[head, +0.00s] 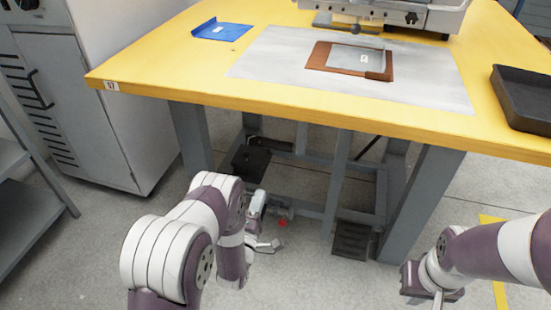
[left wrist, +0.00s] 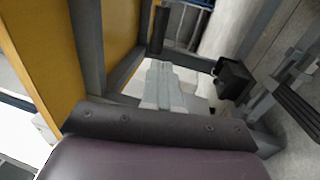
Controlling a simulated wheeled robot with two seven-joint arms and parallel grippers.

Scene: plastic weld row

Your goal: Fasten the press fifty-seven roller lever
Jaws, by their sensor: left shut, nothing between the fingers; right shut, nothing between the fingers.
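The table marked with a small tag (head: 111,87), apparently "57", carries a grey press (head: 385,14) at its back edge. I cannot make out a roller lever for certain in either view. A small red part (head: 282,223) shows low under the table, beside grey fittings, too small to identify. My left gripper (head: 265,245) is low in front of the table's frame, near the red part, shut and empty. My right gripper (head: 437,297) is low at the right, shut and empty, away from the table leg. The left wrist view looks under the table, partly blocked by my own wrist.
A black box (head: 251,162) sits under the table; a black box also shows in the left wrist view (left wrist: 233,78). A dark pedal-like block (head: 351,239) stands on the floor. Grey legs and crossbars limit room. A blue tray (head: 222,30) and a black tray (head: 522,98) are on top.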

